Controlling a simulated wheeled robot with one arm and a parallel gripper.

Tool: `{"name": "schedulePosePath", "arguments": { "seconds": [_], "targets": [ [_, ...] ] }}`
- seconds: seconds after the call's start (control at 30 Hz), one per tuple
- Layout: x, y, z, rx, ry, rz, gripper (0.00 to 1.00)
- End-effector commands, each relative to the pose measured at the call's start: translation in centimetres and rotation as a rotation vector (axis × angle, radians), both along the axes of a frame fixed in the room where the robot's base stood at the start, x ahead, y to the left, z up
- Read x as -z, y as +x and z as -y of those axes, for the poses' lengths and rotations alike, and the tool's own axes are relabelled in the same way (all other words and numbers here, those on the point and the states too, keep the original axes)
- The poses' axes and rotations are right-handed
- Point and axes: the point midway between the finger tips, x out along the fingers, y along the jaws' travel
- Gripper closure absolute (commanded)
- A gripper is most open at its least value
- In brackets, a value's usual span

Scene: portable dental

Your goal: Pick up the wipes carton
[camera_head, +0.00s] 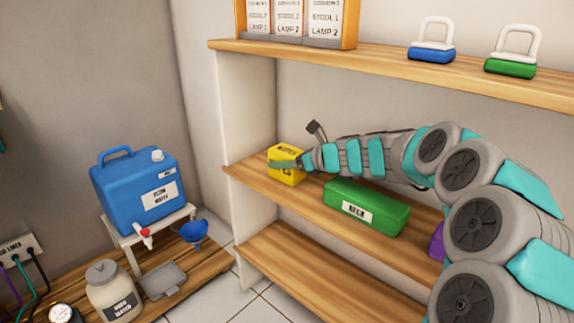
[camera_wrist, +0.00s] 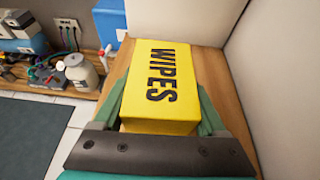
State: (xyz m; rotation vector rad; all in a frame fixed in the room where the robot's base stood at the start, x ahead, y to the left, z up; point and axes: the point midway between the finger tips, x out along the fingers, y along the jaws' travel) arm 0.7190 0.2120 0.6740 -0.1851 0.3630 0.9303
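The wipes carton is a yellow box with black "WIPES" lettering. It sits at the left end of the middle shelf in the head view (camera_head: 290,178) and fills the middle of the wrist view (camera_wrist: 160,85). My gripper (camera_head: 284,164) reaches it from the right. In the wrist view, my gripper (camera_wrist: 165,108) has one green finger along each side of the carton. The fingers are spread about as wide as the carton, and I cannot tell whether they press on it. The carton appears to rest on the shelf.
A green box (camera_head: 366,207) sits on the middle shelf (camera_head: 308,209) below my arm, with a purple item (camera_head: 437,242) further right. The upper shelf (camera_head: 380,66) runs above my arm. A white side panel (camera_head: 244,130) stands left of the carton. A blue water container (camera_head: 137,190) stands further left.

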Motion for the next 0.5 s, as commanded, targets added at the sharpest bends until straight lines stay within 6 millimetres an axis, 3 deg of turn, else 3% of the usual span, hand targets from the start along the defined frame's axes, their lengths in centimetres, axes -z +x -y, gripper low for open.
{"name": "schedulePosePath", "arguments": {
  "seconds": [0.07,0.5],
  "targets": [
    [0.00,-0.01,0.01,0.000,0.000,0.000,0.36],
    [0.01,-0.02,0.00,0.000,0.000,0.000,0.85]
  ]
}}
